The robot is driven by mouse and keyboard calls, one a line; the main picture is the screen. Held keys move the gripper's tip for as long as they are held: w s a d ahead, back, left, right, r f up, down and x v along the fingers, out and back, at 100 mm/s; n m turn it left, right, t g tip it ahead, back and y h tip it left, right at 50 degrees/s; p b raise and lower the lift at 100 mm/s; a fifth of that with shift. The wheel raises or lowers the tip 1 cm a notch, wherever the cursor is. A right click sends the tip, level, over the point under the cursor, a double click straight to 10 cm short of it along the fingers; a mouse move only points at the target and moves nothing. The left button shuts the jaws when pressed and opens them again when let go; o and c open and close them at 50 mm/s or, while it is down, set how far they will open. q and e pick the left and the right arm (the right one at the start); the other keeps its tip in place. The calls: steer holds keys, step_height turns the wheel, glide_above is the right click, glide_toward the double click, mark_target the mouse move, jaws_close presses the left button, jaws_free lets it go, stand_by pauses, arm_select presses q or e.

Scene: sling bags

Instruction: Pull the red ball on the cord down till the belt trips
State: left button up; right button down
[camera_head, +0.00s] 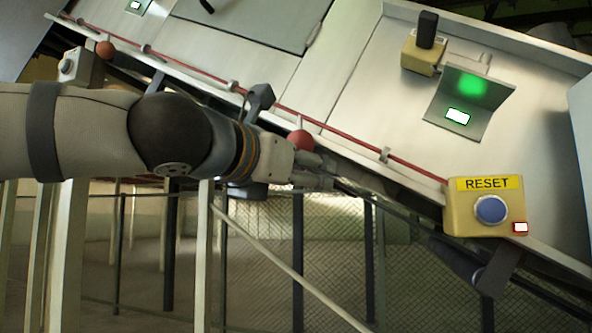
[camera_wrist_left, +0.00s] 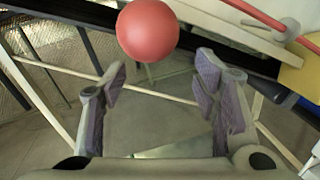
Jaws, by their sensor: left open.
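The red ball (camera_head: 300,140) is at the near edge of the belt frame, beside the red cord (camera_head: 340,161) that runs along that edge. In the left wrist view the ball (camera_wrist_left: 148,30) is at the top, just past the fingertips and between their lines, apart from both fingers. My left gripper (camera_head: 322,171) is open and empty beside the ball; in the left wrist view its two fingers (camera_wrist_left: 160,68) are spread. The cord also shows at upper right there (camera_wrist_left: 258,14). How the ball hangs from the cord is hidden. My right gripper is not in view.
A yellow RESET box (camera_head: 459,217) with a blue button stands at the cord's right end. An orange ball (camera_head: 105,49) is near the left end, by a grey box (camera_head: 78,66). A green lamp panel (camera_head: 470,102) glows on the belt. Mesh fencing and posts stand below.

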arm_select(q)
steer(key=v, duration=1.2)
